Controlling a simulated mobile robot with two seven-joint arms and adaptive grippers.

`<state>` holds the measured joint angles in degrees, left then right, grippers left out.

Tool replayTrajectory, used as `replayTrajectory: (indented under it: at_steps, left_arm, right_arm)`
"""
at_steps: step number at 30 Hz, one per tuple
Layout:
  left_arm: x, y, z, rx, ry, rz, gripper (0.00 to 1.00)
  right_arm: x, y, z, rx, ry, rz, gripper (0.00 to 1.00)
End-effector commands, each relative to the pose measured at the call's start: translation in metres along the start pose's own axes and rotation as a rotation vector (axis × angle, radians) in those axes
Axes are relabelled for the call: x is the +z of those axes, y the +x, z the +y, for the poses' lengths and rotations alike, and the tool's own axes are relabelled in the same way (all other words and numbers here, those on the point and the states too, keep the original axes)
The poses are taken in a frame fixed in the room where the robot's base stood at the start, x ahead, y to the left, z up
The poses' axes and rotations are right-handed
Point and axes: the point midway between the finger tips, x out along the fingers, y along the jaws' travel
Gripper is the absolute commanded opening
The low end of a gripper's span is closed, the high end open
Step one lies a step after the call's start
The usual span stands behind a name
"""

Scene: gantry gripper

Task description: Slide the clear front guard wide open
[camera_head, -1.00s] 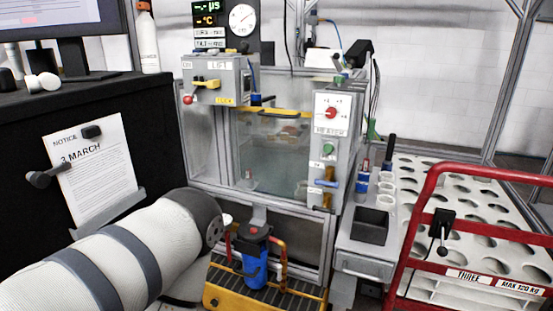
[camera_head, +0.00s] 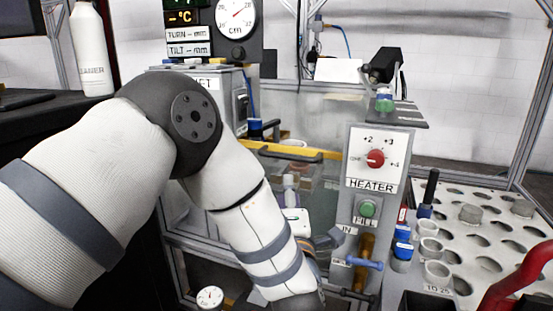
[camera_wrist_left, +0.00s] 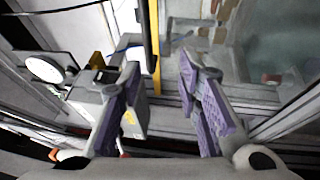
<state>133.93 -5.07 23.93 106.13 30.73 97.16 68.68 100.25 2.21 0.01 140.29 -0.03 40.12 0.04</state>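The clear front guard (camera_head: 322,205) stands across the front of the tank, with a yellow bar (camera_head: 290,152) along its top edge. My left arm crosses in front and hides its left part. My right gripper is in neither view.
The heater panel (camera_head: 375,165) with a red knob stands right of the guard, with a blue-handled valve (camera_head: 364,262) below. A rack (camera_head: 480,245) with round holes and a red rail (camera_head: 515,285) are at the right. A bottle (camera_head: 92,50) stands back left.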

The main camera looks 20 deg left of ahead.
Motion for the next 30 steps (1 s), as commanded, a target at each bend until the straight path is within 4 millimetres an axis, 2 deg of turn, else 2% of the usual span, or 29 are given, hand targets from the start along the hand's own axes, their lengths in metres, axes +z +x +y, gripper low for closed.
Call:
replayTrajectory:
  at_steps: [2, 5, 12, 18, 22, 29, 30]
  left_arm:
    - [0.001, 0.004, 0.009, 0.027, -0.035, 0.015, 0.31]
    - [0.000, 0.017, 0.011, 0.033, -0.042, 0.019, 0.31]
    - [-0.001, 0.078, 0.009, 0.029, -0.038, 0.016, 0.31]
    - [-0.001, 0.114, 0.010, 0.026, -0.036, 0.016, 0.31]
    - [-0.001, 0.122, 0.012, 0.026, -0.036, 0.014, 0.31]
    - [-0.001, 0.123, 0.013, 0.027, -0.036, 0.014, 0.31]
    - [-0.001, 0.123, 0.013, 0.027, -0.036, 0.014, 0.22]
  right_arm:
    - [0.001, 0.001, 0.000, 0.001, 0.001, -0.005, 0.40]
    - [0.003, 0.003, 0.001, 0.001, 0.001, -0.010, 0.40]
    - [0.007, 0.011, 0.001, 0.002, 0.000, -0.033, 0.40]
    - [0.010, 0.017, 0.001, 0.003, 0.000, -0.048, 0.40]
    - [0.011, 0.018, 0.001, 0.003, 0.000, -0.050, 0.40]
    - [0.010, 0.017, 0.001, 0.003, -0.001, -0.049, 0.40]
    - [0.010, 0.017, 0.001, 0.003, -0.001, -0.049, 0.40]
